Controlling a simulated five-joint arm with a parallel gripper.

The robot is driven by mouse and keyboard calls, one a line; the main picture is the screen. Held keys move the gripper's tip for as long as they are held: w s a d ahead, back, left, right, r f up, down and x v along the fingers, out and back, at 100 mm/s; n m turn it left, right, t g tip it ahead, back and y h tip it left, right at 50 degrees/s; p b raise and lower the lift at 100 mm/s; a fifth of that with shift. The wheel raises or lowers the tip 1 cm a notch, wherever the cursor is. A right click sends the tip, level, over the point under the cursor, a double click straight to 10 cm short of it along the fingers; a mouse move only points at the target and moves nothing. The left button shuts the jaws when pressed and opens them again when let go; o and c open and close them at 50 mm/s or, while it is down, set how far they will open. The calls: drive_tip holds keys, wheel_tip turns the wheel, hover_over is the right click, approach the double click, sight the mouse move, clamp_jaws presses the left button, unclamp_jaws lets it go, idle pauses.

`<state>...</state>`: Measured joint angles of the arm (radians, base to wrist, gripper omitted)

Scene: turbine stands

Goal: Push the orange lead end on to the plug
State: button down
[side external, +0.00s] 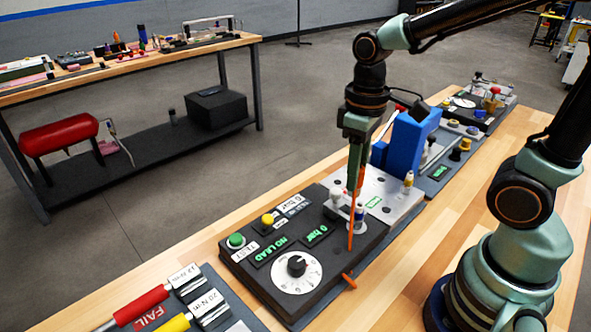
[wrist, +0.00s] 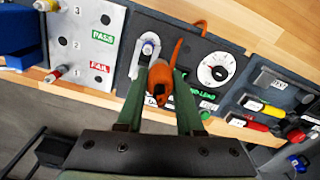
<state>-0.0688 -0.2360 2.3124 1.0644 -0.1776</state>
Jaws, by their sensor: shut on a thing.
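My gripper (side external: 356,178) points down over the black tester box and is shut on the orange lead end (wrist: 160,82), which shows between the two green fingers in the wrist view. The orange cable (side external: 351,232) hangs from it to the box. A white plug with a blue ring (wrist: 149,46) stands on the box beside the lead end in the wrist view; in the side view a small blue-and-white fitting (side external: 359,213) stands close to the cable. The lead end looks held above the box, apart from this fitting. The fingers and lead hide part of the box.
The tester box shows green "NO LEAD" text (side external: 287,246) and a round dial (side external: 297,266). A blue block (side external: 405,140) and a grey PASS/FAIL plate (wrist: 92,45) stand beside it. Red and yellow handled tools (side external: 140,306) lie at the front left.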

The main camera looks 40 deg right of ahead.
wheel_tip(320, 180, up, 3)
drive_tip(key=d+m, duration=0.1)
drive_tip(key=d, duration=0.1)
hover_over(361, 206)
drive_tip(key=shift+w+f, duration=0.1)
drive_tip(key=shift+f, duration=2.25)
drive_tip(key=shift+f, duration=1.35)
drive_tip(key=shift+f, duration=0.15)
drive_tip(key=shift+c, duration=1.5)
unclamp_jaws()
drive_tip(key=shift+r, duration=0.2)
